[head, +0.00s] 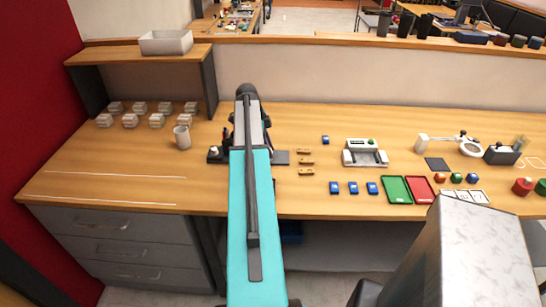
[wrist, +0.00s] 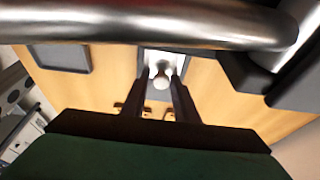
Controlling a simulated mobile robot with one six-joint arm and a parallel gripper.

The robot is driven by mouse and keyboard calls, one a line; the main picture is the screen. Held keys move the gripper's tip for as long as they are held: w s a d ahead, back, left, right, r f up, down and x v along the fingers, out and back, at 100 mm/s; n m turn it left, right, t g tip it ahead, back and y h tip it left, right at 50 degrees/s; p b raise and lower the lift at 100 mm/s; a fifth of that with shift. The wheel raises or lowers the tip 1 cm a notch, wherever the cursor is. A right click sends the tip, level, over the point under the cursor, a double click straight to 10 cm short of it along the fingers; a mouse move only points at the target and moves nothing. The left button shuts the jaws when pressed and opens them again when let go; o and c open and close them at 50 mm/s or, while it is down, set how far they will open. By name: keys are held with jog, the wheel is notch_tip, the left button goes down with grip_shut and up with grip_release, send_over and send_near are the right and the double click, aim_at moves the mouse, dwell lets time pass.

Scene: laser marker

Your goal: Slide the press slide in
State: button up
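In the wrist view, a silver round knob (wrist: 161,80) stands on a pale block in a dark channel; I take it to be part of the press slide. My gripper (wrist: 160,87) has its two dark fingers on either side of this knob. Whether they touch it or stand just apart is unclear. In the head view, my teal arm covers the middle of the bench and hides my fingers and the knob. Only parts of a dark machine show beside the arm, including its base plate (head: 281,158) on the right.
A thick shiny metal bar (wrist: 140,22) crosses close to the wrist camera, with a dark block (wrist: 245,72) on the right.

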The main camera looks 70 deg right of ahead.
jog(key=shift+o, duration=0.6)
jog(key=shift+a+r+p, duration=0.1)
jog(key=shift+r+p, duration=0.1)
jog(key=shift+p, duration=0.1)
jog(key=shift+r+p, duration=1.35)
jog(key=shift+r, duration=1.8)
jog(key=shift+w, duration=0.1)
